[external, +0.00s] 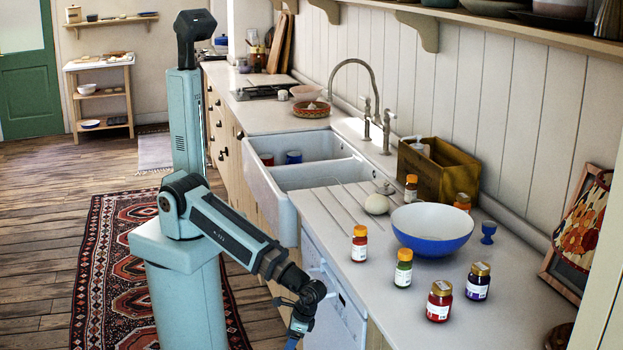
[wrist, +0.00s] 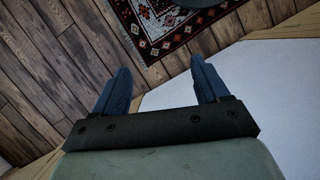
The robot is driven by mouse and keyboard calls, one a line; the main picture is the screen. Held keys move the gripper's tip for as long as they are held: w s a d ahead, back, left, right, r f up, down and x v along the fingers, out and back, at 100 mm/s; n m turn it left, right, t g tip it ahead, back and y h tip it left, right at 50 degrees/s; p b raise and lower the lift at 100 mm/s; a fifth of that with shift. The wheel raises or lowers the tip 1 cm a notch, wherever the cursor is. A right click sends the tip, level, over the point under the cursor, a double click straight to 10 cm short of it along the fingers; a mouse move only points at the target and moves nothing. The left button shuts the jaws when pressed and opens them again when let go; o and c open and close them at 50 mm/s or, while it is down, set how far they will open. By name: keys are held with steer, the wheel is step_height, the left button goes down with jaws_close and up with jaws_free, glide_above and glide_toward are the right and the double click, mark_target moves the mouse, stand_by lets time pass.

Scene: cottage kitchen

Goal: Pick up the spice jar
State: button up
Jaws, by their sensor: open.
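Several small labelled spice jars stand upright on the counter in the external view. They include a red jar with an orange lid (external: 360,244), a green jar with an orange lid (external: 403,269), a red jar with a gold lid (external: 439,302) and a dark purple jar with a gold lid (external: 478,282). Two more orange-lidded jars stand by the wooden box, one at its front corner (external: 411,188). I cannot tell which jar is meant. My gripper (external: 292,342) hangs low beside the counter's front, partly cut off by the frame. In the wrist view its blue fingers (wrist: 162,78) are apart and empty.
A blue-and-white bowl (external: 432,231) stands behind the front jars, with a small blue cup (external: 488,232) to its right. A wooden box (external: 438,168) and a white sink (external: 300,165) lie farther back. The wrist view shows wooden floor (wrist: 45,75) and a patterned rug (wrist: 165,25).

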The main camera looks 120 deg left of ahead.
steer(key=w+d+r+n+t, duration=0.15)
steer(key=w+r, duration=0.25)
steer(key=r, duration=0.4)
steer(key=w+d+r+n, duration=0.1)
steer(key=w+d+r, duration=0.25)
steer(key=r, duration=0.45)
step_height(320, 180, up, 29)
steer(key=n+t+y, duration=0.1)
steer(key=n+t, duration=0.2)
steer(key=n, duration=0.8)
glide_above(360, 228)
steer(key=shift+d+g, duration=0.15)
steer(key=shift+g, duration=0.1)
steer(key=shift+a+r+n, duration=0.1)
steer(key=shift+a+n, duration=0.1)
steer(key=shift+n, duration=0.05)
steer(key=shift+f, duration=3.7)
steer(key=shift+c, duration=0.3)
